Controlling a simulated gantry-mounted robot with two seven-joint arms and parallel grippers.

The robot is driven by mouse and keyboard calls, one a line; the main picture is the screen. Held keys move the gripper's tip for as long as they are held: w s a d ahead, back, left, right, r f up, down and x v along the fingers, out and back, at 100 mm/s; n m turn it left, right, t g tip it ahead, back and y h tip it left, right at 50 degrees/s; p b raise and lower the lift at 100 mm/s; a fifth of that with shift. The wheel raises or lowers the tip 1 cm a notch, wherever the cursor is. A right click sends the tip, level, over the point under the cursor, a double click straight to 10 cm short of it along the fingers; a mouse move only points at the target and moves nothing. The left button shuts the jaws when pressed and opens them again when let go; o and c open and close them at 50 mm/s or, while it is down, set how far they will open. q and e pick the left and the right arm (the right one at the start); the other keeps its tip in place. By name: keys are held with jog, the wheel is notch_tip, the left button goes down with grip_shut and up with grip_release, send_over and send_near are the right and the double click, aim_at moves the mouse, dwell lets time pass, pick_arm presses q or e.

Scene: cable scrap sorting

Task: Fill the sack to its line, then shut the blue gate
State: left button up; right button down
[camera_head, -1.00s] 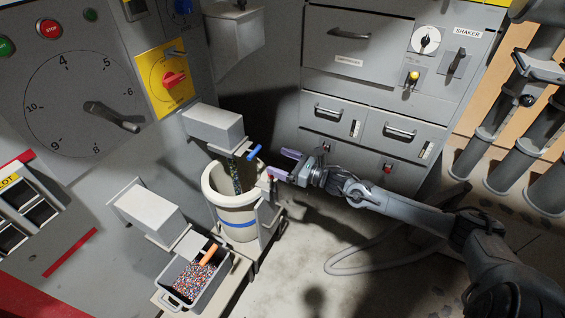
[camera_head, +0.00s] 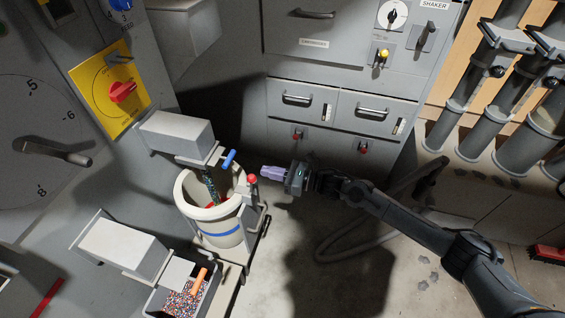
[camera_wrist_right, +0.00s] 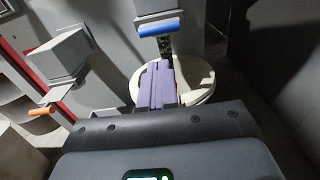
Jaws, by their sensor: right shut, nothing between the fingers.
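The pale sack (camera_head: 215,226) hangs open-topped in a stand, with a blue line around its outside. The blue gate's handle (camera_head: 229,159) juts from the chute box above the sack's rim. A thin dark speckled stream (camera_head: 211,187) shows between this chute and the sack. Something reddish shows inside; the fill level is not clear. My right gripper (camera_head: 272,173) has its purple fingers together, empty, to the right of the blue handle and apart from it. In the right wrist view, the purple fingers (camera_wrist_right: 157,86) point toward the blue handle (camera_wrist_right: 158,28) and sack rim (camera_wrist_right: 200,85). My left gripper is out of view.
A red knob (camera_head: 251,178) stands on the sack's stand near my fingertips. A second chute with an orange handle (camera_head: 199,280) sits over a bin of coloured granules (camera_head: 182,303) at the lower left. Grey drawers (camera_head: 365,112) stand behind; a hose (camera_head: 335,245) lies on the floor.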

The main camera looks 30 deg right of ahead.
jog(key=b+x, duration=0.1)
jog(key=x, duration=0.1)
jog(key=b+x, duration=0.1)
jog(key=x, duration=0.1)
jog(key=r+b+x, duration=0.1)
jog(key=x, duration=0.2)
jog(key=shift+w+r, duration=0.1)
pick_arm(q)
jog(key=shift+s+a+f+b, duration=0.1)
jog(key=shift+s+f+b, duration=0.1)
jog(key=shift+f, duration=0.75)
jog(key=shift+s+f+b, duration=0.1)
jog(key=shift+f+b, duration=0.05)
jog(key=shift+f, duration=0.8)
pick_arm(e)
jog(key=shift+w+a+r, duration=0.15)
jog(key=shift+w+a, duration=0.25)
jog(key=shift+w, duration=0.05)
